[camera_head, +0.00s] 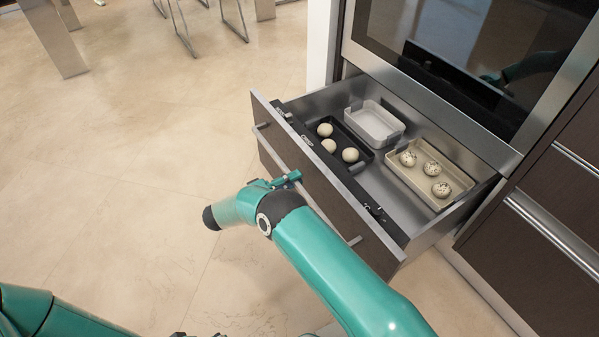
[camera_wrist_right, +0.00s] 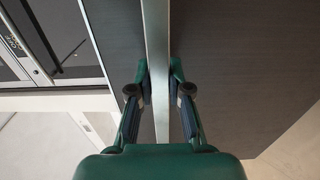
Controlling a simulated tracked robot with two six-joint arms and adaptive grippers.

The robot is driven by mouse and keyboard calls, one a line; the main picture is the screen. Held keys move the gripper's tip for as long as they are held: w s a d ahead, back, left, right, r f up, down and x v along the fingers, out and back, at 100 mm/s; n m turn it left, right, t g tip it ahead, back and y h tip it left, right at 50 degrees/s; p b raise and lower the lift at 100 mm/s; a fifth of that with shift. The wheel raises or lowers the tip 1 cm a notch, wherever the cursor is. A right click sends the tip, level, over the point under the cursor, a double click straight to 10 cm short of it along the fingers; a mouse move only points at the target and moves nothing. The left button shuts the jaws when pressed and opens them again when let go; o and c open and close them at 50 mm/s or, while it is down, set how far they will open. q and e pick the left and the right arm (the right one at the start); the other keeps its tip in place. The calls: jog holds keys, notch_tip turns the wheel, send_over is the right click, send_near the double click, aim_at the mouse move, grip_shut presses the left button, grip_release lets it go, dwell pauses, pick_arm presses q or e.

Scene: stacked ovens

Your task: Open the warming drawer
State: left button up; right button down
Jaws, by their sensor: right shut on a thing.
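The warming drawer (camera_head: 330,195) is pulled out below the oven, with its inside in plain view in the head view. Its dark front carries a long metal bar handle, which runs through the middle of the right wrist view (camera_wrist_right: 157,50). My right gripper (camera_wrist_right: 159,85) is shut on this handle, one finger on each side of the bar. In the head view the right gripper (camera_head: 288,180) is at the drawer front, partly hidden by its own wrist. My left gripper is not in view; only part of my left arm shows at the lower left.
In the drawer are a dark tray (camera_head: 368,157) with pale round buns, an empty white tray (camera_head: 375,122) and a beige tray (camera_head: 458,178) with speckled buns. The oven (camera_head: 470,50) is above. Open floor (camera_head: 110,150) lies left of the drawer.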

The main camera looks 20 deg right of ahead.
jog(key=shift+a+f, duration=0.15)
jog(key=shift+a, duration=0.25)
jog(key=c, duration=1.1)
grip_release()
jog(key=shift+s+a, duration=0.2)
jog(key=shift+a, duration=1.65)
jog(key=shift+s+a, duration=0.2)
jog(key=shift+a, duration=1.65)
